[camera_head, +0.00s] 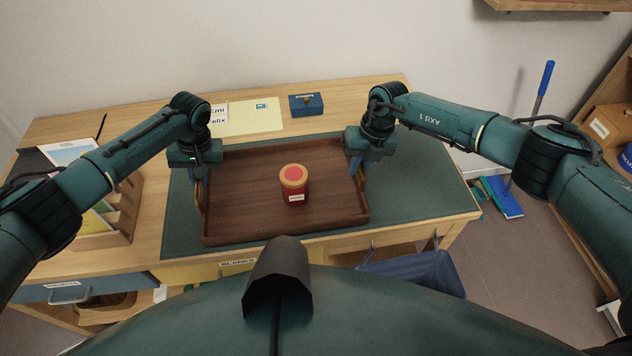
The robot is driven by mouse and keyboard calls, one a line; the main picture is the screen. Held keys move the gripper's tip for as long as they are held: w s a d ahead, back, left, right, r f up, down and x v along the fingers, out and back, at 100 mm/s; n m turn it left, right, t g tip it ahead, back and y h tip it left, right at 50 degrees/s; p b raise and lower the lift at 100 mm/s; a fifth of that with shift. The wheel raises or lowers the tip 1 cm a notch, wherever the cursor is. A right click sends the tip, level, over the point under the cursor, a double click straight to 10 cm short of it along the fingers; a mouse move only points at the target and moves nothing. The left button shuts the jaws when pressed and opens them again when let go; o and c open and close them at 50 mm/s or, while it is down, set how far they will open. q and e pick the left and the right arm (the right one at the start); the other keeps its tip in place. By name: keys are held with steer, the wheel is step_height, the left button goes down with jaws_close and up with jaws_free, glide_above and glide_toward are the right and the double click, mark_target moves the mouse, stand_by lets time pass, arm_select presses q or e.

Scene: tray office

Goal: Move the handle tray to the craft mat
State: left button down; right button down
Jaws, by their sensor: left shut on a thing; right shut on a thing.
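The handle tray (240,220) is dark brown wood with a raised rim and a handle at each short side. It appears on or just above the dark green craft mat (420,195); I cannot tell if it touches. A red jar with a tan lid (292,187) stands upright in it. My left gripper (199,182) is shut on the tray's left handle. My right gripper (359,170) is shut on its right handle. The fingertips are partly hidden by the gripper bodies.
A pale yellow sheet (255,118), name cards (218,113) and a small blue box (306,104) lie behind the tray. A wooden paper rack (122,215) stands at the left. The mat is bare right of the tray. A blue dustpan (502,197) lies on the floor.

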arm_select(q)
steer(key=shift+a+f, duration=0.1)
steer(key=shift+f, duration=0.35)
arm_select(e)
steer(key=shift+d+f, duration=0.15)
steer(key=shift+f, duration=0.3)
arm_select(q)
steer(key=c, duration=1.9)
jaws_free()
steer(key=shift+f+b, duration=0.15)
steer(key=shift+b, duration=0.25)
steer(key=shift+c, duration=0.2)
arm_select(e)
steer(key=c, duration=1.9)
jaws_free()
steer(key=shift+f, duration=0.15)
steer(key=shift+c, duration=0.2)
arm_select(q)
steer(key=shift+o, duration=0.8)
arm_select(e)
steer(key=shift+o, duration=0.8)
arm_select(q)
steer(key=o, duration=0.3)
arm_select(e)
steer(key=o, duration=0.3)
arm_select(q)
steer(key=shift+r, duration=0.2)
